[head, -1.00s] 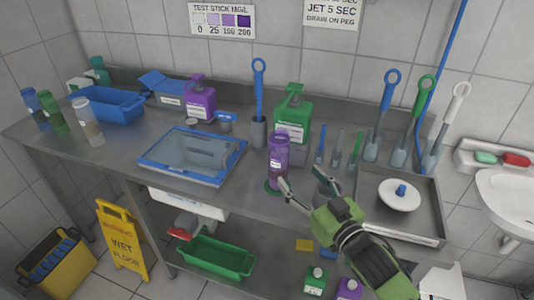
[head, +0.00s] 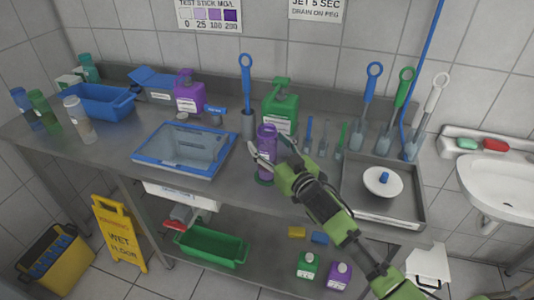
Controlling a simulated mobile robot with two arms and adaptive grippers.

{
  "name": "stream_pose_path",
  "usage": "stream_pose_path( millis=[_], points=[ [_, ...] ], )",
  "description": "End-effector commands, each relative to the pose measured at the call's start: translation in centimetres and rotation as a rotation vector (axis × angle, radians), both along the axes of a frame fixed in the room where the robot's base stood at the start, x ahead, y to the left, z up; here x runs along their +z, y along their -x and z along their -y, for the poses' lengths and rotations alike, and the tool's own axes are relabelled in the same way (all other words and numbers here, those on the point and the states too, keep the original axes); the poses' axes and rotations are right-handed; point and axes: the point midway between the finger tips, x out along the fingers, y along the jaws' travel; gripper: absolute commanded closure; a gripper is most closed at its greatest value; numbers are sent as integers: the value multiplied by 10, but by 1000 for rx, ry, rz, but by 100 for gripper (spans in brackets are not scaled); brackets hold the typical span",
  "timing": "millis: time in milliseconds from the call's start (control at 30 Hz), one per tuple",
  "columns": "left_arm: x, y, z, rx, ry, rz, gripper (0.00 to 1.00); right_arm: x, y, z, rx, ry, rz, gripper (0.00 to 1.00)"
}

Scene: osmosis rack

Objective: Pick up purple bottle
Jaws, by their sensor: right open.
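The gripper covers part of the bottle's lower right side. My left gripper is not in view.
A blue-rimmed basin (head: 184,150) lies left of the bottle. A green pump bottle (head: 281,108) stands close behind it, and a blue brush (head: 247,97) behind left. A steel tray (head: 412,211) with a white lid is to the right. Several brushes stand behind the tray.

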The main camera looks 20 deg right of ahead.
Motion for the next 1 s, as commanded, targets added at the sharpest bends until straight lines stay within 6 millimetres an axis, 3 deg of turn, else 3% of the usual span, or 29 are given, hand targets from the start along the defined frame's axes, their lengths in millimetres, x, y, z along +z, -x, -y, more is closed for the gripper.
stream_pose_path(
  millis=[133,367,400,567,1000],
  points=[
    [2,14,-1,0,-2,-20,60,1,-12,-3,1,-1,1,39],
    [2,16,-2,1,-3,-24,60,-1,-13,-3,1,-1,0,39],
    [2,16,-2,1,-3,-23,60,-1,-13,-3,1,-1,0,42],
    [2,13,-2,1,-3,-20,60,-1,-13,-3,1,-1,0,81],
    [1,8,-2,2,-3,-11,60,5,-14,-3,1,1,2,81]
  ],
)
